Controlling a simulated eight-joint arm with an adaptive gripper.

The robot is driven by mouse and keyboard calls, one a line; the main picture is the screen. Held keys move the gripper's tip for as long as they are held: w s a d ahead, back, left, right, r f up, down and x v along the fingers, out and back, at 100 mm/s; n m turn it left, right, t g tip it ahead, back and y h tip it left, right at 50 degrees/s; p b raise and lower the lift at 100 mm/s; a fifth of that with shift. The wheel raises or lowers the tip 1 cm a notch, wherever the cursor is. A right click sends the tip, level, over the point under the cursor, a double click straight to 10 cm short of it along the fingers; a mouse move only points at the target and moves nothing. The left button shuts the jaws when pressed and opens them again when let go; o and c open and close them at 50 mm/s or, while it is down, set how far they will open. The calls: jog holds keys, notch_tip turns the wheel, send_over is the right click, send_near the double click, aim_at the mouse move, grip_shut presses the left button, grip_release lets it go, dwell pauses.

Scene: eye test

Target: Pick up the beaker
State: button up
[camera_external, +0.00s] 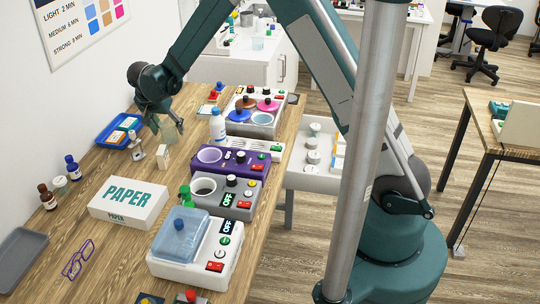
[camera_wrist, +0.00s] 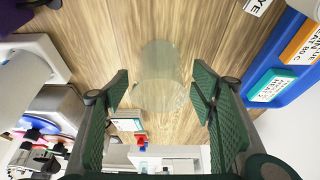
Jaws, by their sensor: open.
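The beaker (camera_wrist: 158,65) is a clear, see-through vessel over the wood table in the camera_wrist view. It shows in the gap between my two green fingers, around and just beyond their tips. My gripper (camera_wrist: 160,90) is open, with a gap on both sides of the beaker, and does not hold it. In the camera_external view my gripper (camera_external: 160,122) is low over the far left part of the table, beside the blue tray. The beaker is hard to make out there, close to my fingers.
The blue tray (camera_external: 103,137) with labelled boxes is left of my gripper. A white bottle (camera_external: 217,126) and a row of devices, one of them purple (camera_external: 202,168), stand to the right. A PAPER box (camera_external: 128,203) lies nearer the camera. Bottles (camera_external: 73,167) stand by the wall.

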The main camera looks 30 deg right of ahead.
jog(key=shift+c, duration=0.2)
jog(key=c, duration=0.9)
jog(key=shift+r, duration=5)
